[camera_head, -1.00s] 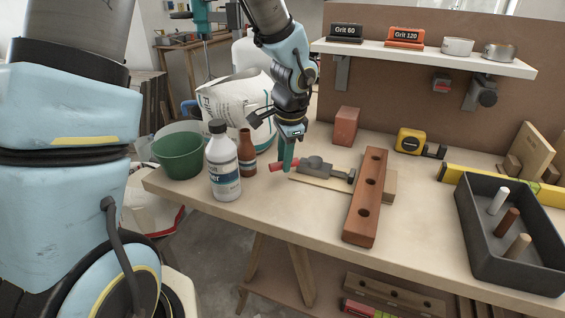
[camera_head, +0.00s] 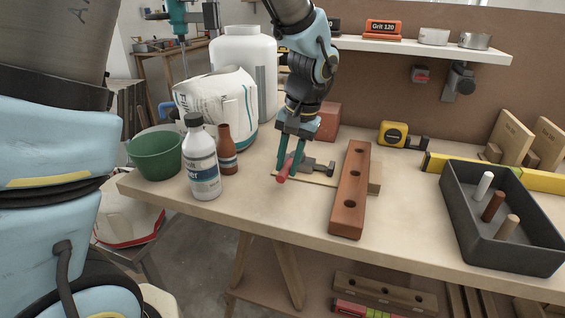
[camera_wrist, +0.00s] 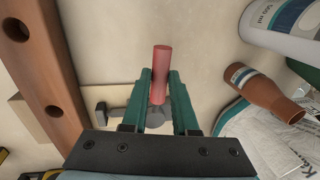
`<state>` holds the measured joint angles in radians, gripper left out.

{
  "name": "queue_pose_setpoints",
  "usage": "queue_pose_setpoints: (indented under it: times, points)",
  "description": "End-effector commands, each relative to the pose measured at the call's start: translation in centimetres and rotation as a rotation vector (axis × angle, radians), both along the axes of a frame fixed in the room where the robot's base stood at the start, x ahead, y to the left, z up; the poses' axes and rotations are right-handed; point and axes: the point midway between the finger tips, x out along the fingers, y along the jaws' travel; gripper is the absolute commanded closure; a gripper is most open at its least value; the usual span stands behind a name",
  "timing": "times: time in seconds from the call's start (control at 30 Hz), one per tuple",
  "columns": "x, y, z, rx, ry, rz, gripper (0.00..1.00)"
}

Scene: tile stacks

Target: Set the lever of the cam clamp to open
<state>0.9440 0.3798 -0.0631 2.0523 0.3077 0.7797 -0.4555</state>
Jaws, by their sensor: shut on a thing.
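The cam clamp (camera_head: 318,168) is a dark grey metal piece on a thin wooden board (camera_head: 305,179) on the workbench. Its lever has a red handle (camera_head: 284,171), which points toward the bench's front edge in the head view. My gripper (camera_head: 289,168) reaches down from above with its green fingers on either side of the handle. In the wrist view the red handle (camera_wrist: 160,72) lies between the two fingers (camera_wrist: 159,90), and its end sticks out past the tips. The clamp body is mostly hidden behind the gripper in that view.
A brick-red bar with holes (camera_head: 350,190) lies right of the clamp. A white bottle (camera_head: 203,165), a brown bottle (camera_head: 227,150) and a green bowl (camera_head: 155,158) stand left. A dark tray with pegs (camera_head: 470,225) is at right. The bench front is clear.

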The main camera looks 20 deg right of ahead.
Motion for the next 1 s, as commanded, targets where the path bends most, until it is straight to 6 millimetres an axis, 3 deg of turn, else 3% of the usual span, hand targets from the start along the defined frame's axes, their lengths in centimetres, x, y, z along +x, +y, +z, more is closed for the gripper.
queue_pose_setpoints:
  times: [0.6,0.63,0.87,1.0]
  points:
    - [-0.34,-0.41,-0.04,-0.002,0.002,0.041,1.0]
    - [-0.35,-0.41,-0.05,-0.003,0.001,0.041,0.71]
    - [-0.28,-0.36,-0.02,-0.001,0.0,0.04,0.45]
    - [-0.25,-0.33,-0.01,-0.001,0.0,0.04,0.43]
